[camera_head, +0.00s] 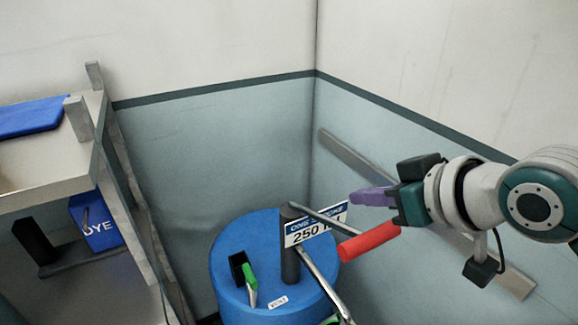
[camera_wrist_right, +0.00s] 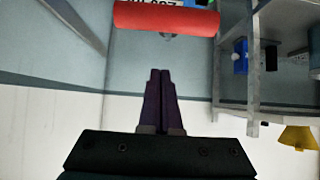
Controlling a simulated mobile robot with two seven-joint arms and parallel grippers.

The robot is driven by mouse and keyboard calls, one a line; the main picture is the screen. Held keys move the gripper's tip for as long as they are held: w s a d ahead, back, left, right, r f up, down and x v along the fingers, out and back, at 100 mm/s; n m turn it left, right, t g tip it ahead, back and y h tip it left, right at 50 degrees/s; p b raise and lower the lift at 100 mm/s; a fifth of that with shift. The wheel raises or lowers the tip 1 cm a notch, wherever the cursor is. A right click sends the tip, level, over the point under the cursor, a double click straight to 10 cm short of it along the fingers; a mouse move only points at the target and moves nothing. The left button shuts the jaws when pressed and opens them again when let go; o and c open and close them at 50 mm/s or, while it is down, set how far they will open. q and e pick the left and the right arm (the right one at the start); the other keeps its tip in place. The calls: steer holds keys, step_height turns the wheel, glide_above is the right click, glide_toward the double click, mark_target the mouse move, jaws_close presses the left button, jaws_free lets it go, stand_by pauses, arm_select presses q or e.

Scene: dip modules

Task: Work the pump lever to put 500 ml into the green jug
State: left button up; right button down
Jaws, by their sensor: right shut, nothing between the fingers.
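The pump stands on a blue drum (camera_head: 228,262), with a dark upright post (camera_head: 290,262). Its metal lever ends in a red grip (camera_head: 368,243), which also shows in the right wrist view (camera_wrist_right: 166,20). A sign (camera_head: 316,225) at the post reads "250" with a partly hidden unit. My right gripper (camera_head: 354,198) has purple fingers, shut and empty, above the red grip in the head view. In the right wrist view the fingertips (camera_wrist_right: 160,72) appear apart from the grip. A small green edge (camera_head: 331,320) shows at the bottom; I cannot tell whether it is the jug. My left gripper is not in view.
A shelf unit (camera_head: 50,186) stands at the left with a blue "DYE" container (camera_head: 96,222). A black holder with a green-handled item (camera_head: 250,278) and a small label (camera_head: 278,303) are on the drum. A grey rail (camera_head: 350,160) runs along the right wall.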

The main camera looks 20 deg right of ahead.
mark_target(371, 232)
steer(key=shift+x, duration=0.8)
steer(key=shift+s+f, duration=0.2)
steer(key=shift+f, duration=0.05)
steer(key=shift+s+d+f+p, duration=0.1)
steer(key=shift+s+f+p, duration=0.2)
steer(key=shift+s+f, duration=0.3)
steer(key=shift+s+d+f+p, duration=0.1)
steer(key=shift+s+f+p, duration=0.25)
steer(key=shift+s, duration=0.45)
